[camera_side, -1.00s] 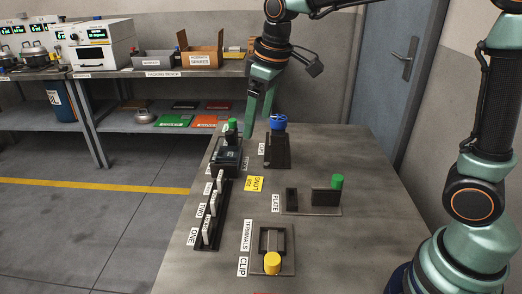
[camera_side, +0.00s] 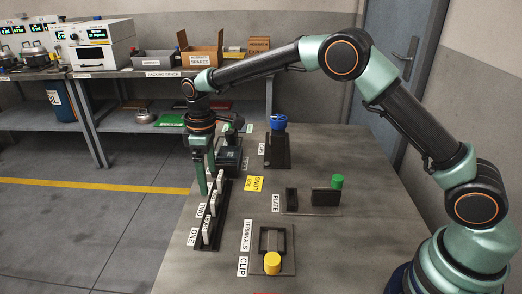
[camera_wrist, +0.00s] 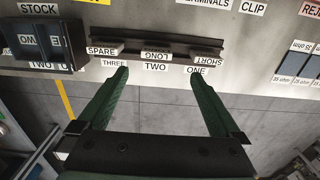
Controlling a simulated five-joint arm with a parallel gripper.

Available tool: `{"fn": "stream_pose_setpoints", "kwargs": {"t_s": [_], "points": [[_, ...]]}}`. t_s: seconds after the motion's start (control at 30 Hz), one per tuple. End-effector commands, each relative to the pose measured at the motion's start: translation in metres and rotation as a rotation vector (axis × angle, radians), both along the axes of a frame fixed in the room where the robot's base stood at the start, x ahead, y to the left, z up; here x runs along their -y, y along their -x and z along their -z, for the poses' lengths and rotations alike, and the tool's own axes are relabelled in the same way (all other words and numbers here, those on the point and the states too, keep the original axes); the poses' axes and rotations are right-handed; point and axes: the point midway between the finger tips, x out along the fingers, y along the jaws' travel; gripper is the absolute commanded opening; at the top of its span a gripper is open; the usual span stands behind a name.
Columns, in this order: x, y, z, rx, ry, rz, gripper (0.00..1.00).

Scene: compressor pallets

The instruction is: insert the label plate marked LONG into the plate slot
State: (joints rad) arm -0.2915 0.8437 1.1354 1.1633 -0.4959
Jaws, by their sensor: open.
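The LONG label plate (camera_wrist: 156,48) stands in the middle place of the dark rack (camera_wrist: 185,57), over the TWO tag, with SPARE and SHORT plates on either side. In the side view the middle white plate (camera_side: 213,204) stands in the rack. My gripper (camera_wrist: 161,75) is open and empty; in the wrist view its fingers spread on either side of the LONG plate, seemingly short of it. In the side view my gripper (camera_side: 209,178) is at the far end of the rack. The plate slot fixture (camera_side: 312,212), tagged PLATE, has dark blocks and a green knob (camera_side: 337,181).
A dark STOCK box (camera_side: 229,161) stands just beyond the rack. A blue-topped dark stand (camera_side: 278,150) is behind the plate fixture. A TERMINALS/CLIP fixture (camera_side: 287,262) with a yellow knob is in front.

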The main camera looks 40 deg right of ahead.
Motion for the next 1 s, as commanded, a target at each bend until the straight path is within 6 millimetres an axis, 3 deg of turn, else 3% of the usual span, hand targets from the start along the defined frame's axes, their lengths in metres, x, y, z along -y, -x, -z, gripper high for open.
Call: {"fn": "stream_pose_setpoints", "kwargs": {"t_s": [0.1,0.37,0.7,1.0], "points": [[0.001,0.001,0.02,-0.002,0.001,0.001,1.0],[0.003,0.0,0.038,-0.001,0.0,0.002,1.0],[0.009,0.001,0.08,-0.001,0.0,0.001,1.0],[0.009,0.0,0.084,0.001,0.0,0.002,1.0]]}}
